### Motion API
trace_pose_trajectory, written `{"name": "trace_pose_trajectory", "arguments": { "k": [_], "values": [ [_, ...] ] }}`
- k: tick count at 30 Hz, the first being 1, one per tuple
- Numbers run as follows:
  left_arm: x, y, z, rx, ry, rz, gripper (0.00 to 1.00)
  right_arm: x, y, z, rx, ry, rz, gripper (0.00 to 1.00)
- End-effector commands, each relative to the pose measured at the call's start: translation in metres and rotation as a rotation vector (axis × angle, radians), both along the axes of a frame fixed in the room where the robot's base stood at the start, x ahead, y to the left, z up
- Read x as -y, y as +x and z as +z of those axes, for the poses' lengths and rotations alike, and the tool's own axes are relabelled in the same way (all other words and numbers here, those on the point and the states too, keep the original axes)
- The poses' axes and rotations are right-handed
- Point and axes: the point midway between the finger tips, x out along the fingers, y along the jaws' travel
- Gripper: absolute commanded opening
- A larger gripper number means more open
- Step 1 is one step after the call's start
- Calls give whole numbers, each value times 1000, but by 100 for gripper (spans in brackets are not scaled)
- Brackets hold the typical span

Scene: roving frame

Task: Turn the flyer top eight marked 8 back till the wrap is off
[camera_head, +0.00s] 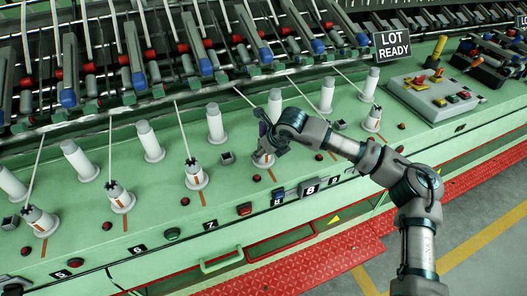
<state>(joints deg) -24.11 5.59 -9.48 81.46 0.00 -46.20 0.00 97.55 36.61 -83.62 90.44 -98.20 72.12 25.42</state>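A pale yarn strand (243,97) runs from the rollers down toward this top. The wrap itself is too small and covered to see. My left gripper is out of view.
Other flyer tops (195,175) with strands stand along the front row, white bobbins (215,123) behind. A larger 8 sign (311,187) is on the front edge. A control box (435,92) and a LOT READY sign (392,45) are at right. My forearm crosses the bed's right part.

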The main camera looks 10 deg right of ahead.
Motion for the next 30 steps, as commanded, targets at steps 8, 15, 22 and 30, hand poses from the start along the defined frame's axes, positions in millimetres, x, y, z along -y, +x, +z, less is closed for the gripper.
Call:
{"name": "trace_pose_trajectory", "arguments": {
  "k": [8,15,22,30],
  "values": [
    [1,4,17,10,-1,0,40,1,1,1,-5,3,304,14],
    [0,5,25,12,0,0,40,1,1,0,-3,2,527,14],
    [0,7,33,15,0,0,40,1,1,1,-5,3,704,14],
    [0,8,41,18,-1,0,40,1,1,0,-4,2,1042,14]
  ]
}}
